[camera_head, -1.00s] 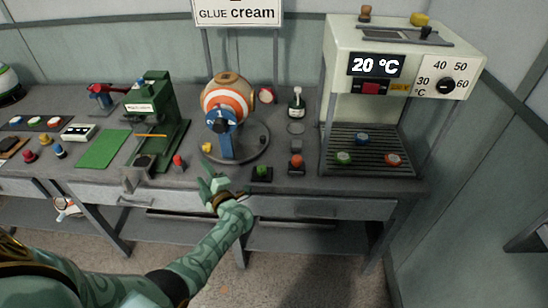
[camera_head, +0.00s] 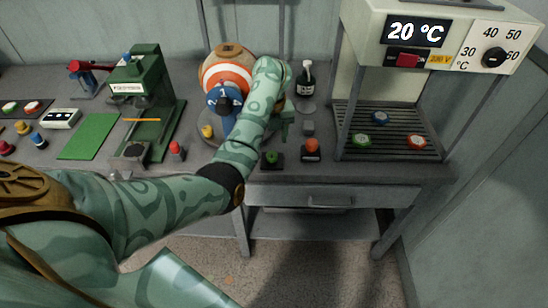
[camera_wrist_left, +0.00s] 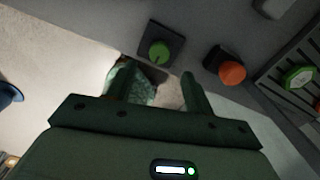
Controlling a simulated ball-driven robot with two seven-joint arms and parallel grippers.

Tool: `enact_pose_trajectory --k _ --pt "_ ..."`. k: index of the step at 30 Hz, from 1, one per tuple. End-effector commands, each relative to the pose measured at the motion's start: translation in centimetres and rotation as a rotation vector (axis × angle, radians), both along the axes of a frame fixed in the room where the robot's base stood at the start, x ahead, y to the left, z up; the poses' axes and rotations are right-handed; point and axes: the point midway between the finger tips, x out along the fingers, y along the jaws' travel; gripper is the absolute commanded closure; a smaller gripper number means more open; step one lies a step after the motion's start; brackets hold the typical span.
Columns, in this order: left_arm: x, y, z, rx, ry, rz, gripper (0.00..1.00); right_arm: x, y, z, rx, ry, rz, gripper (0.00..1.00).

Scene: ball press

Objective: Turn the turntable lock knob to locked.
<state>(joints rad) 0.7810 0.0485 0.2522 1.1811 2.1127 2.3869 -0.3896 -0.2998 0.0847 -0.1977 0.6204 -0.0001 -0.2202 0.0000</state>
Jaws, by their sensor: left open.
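The turntable (camera_head: 203,141) stands mid-bench under a striped orange-and-white ball (camera_head: 222,72) in a blue holder. My left forearm hides much of it. A small yellow knob (camera_head: 207,131) shows at its left side. A green knob on a dark square base (camera_head: 271,158) sits at the bench front, and it shows in the wrist view (camera_wrist_left: 160,52). I cannot tell which knob is the turntable lock. My left gripper (camera_head: 286,124) is open and empty, right of the turntable and above the bench near the green knob. My right gripper is out of view.
An orange knob (camera_head: 312,147) stands right of the green one. The oven frame with a slatted shelf (camera_head: 390,145) is to the right. A green press (camera_head: 145,90) and mat (camera_head: 95,137) are left.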

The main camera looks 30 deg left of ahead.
Motion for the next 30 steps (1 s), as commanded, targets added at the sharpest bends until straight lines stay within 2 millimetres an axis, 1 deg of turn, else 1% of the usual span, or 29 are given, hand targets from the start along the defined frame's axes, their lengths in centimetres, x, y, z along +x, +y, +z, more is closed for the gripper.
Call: enact_pose_trajectory --k 1,3,6,9,14,22,23,24,27,30 --pt "-0.1 0.0 -2.1 -0.001 0.006 -0.001 0.48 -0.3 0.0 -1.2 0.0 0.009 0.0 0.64" --pt "-0.1 0.0 -3.6 0.0 0.006 -0.001 0.48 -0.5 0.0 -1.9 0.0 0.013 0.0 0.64" --pt "0.0 0.0 -5.4 0.001 0.004 -0.001 0.48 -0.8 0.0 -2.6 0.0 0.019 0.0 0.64" --pt "0.0 0.0 -6.6 0.001 0.003 -0.001 0.48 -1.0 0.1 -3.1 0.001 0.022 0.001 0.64" --pt "0.0 0.0 -7.4 0.003 0.001 0.0 0.48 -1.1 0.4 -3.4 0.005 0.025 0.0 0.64" --pt "0.0 0.0 -7.3 0.003 0.0 0.0 0.48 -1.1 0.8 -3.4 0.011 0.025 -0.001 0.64" --pt "0.0 0.0 -7.3 0.003 0.0 0.0 0.56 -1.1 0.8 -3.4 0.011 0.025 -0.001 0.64" --pt "0.0 0.0 -7.3 0.003 0.0 0.0 0.67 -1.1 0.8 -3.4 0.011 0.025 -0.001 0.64" --pt "0.0 0.0 -7.3 0.003 0.0 0.0 0.93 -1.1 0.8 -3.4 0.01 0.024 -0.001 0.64" --pt "0.0 0.0 -7.3 0.002 -0.001 -0.001 0.93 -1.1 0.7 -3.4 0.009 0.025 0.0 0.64"
